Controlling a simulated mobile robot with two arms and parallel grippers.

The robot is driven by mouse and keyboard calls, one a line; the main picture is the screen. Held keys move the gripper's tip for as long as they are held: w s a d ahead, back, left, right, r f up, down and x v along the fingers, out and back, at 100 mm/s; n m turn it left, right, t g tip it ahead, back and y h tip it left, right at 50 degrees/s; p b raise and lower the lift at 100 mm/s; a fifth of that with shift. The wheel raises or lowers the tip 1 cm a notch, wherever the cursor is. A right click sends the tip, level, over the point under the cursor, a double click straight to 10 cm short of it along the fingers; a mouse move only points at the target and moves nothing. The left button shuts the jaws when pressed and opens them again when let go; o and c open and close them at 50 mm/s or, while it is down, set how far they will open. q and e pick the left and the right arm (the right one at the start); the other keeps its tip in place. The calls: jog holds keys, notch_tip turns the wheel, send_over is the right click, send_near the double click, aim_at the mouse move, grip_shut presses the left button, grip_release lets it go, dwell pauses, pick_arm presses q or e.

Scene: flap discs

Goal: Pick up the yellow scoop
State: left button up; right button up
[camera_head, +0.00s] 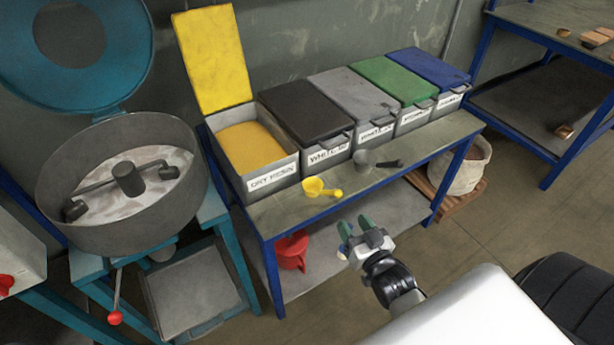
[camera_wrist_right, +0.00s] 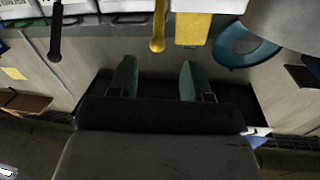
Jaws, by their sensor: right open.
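The yellow scoop (camera_head: 316,187) lies on the bench top near its front edge, below the open bin labelled DRY RESIN, with its handle pointing right. In the right wrist view the scoop (camera_wrist_right: 158,38) shows at the top middle, its handle end toward me. My right gripper (camera_head: 357,230) is in front of the bench, nearer to me than the scoop and apart from it. Its green fingers stand apart with nothing between them, as the right wrist view also shows (camera_wrist_right: 157,80). My left gripper is not in view.
A grey scoop with a dark handle (camera_head: 376,162) lies right of the yellow one. The open resin bin (camera_head: 282,172) and several lidded bins line the back of the bench (camera_head: 300,205). A red jug (camera_head: 292,251) stands on the lower shelf. A mixer drum (camera_head: 140,215) stands left.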

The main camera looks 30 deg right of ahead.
aim_at(335, 193)
jog(key=w, duration=0.3)
jog(key=w+p, duration=0.1)
jog(key=w, duration=0.2)
jog(key=w+d, duration=0.1)
jog(key=w, duration=0.2)
jog(key=shift+w+r, duration=0.2)
jog(key=shift+r, duration=0.1)
jog(key=shift+w+f, duration=0.1)
jog(key=shift+w, duration=0.4)
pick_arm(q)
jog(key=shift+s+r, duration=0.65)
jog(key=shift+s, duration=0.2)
pick_arm(e)
jog(key=shift+s, duration=0.1)
jog(key=shift+c, duration=1)
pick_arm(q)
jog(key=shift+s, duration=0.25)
pick_arm(e)
grip_shut()
